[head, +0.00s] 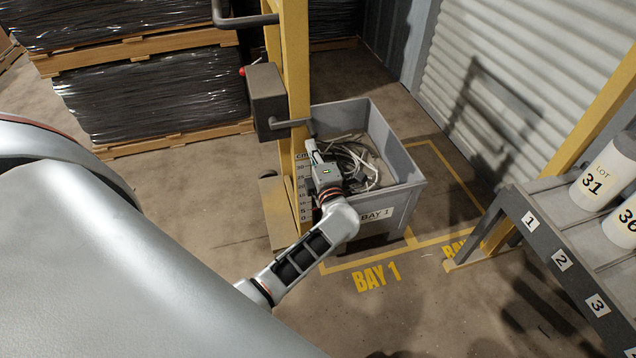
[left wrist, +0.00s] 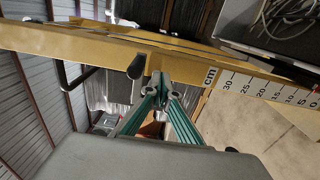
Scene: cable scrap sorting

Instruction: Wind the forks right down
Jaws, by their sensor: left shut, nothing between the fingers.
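The hand stacker's yellow mast (head: 295,70) stands upright at the middle of the head view. A grey winch box (head: 265,95) is fixed to it, with a dark crank arm (head: 290,123) reaching right. The crank's dark grip (left wrist: 137,66) shows in the left wrist view. My left gripper (head: 312,148) is shut and empty, just below the crank's end in the head view. In the left wrist view its fingertips (left wrist: 165,80) are close beside the grip; I cannot tell if they touch. The cm scale (left wrist: 265,87) is on the mast. The forks are hidden.
A grey bin (head: 400,155) of cable scrap stands right of the mast, at the yellow BAY 1 marking (head: 377,277). Wrapped pallets (head: 150,95) stand at the left back. A numbered rack (head: 545,245) with white drums is at right. The floor in front is clear.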

